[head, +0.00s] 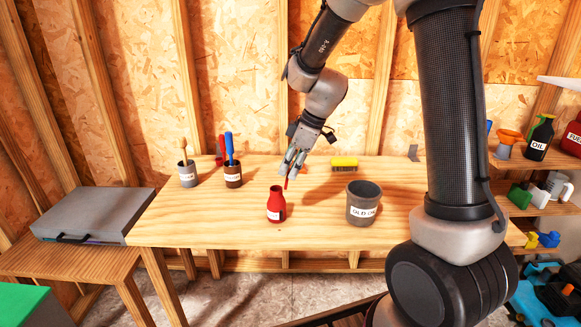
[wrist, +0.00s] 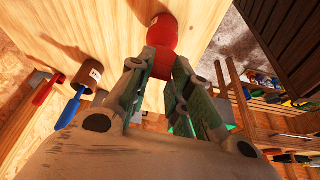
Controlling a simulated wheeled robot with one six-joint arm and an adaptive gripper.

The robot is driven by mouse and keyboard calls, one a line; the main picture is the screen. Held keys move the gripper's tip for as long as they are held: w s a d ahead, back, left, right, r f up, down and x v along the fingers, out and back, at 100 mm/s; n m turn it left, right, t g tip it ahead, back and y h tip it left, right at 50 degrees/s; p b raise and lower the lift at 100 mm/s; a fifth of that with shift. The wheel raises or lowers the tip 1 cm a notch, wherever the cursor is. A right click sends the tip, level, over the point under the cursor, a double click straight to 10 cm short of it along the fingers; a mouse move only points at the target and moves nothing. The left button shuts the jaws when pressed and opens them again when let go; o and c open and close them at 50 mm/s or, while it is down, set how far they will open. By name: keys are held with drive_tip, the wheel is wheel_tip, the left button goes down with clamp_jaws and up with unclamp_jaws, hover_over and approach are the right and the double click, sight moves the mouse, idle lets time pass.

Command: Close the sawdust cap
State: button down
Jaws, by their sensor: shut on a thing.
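A red bottle (head: 276,207) with a white label stands upright on the workbench (head: 220,232); I cannot read its label. My gripper (head: 289,171) points down, above and slightly right of the bottle's neck. It is shut on a small red piece (head: 286,184), seemingly the cap, whose lower end shows below the fingertips. In the wrist view the red piece (wrist: 161,64) sits between the fingertips, with the red bottle (wrist: 163,29) just beyond it. The two overlap there, so I cannot tell whether they touch. The bottle's mouth is not clearly visible.
A grey OLD OIL bucket (head: 363,206) stands to the right of the bottle. A yellow brush (head: 344,162) lies behind. A grey cup (head: 188,176) and a brown cup (head: 233,179) hold tools at left. The bench around the bottle is clear.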

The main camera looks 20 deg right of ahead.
drive_tip(key=shift+a, duration=0.1)
drive_tip(key=shift+w+a+r+g+h, duration=0.1)
drive_tip(key=shift+w+a+g+h, duration=0.1)
drive_tip(key=shift+a+h, duration=0.2)
drive_tip(key=shift+w+a+g+h, duration=0.1)
drive_tip(key=shift+a+g+h, duration=0.15)
drive_tip(key=shift+h, duration=0.25)
drive_tip(key=shift+w+a+g+h, duration=0.25)
drive_tip(key=shift+a+h, duration=0.15)
drive_tip(key=shift+h, duration=0.2)
drive_tip(key=shift+w+a+g+h, duration=0.1)
drive_tip(key=shift+a+g+h, duration=0.1)
drive_tip(key=shift+a+h, duration=0.3)
drive_tip(key=h, duration=0.1)
drive_tip(key=a+g+h, duration=0.1)
drive_tip(key=shift+w+a+f+h, duration=0.2)
drive_tip(key=shift+w+f+h, duration=0.1)
drive_tip(key=shift+w+f, duration=0.05)
drive_tip(key=w+a+f+g+h, duration=0.2)
drive_tip(key=a+f+g+h, duration=0.2)
drive_tip(key=h, duration=0.7)
drive_tip(key=shift+f+g, duration=0.6)
drive_tip(key=shift+f, duration=0.6)
drive_tip(key=c, duration=1.3)
unclamp_jaws()
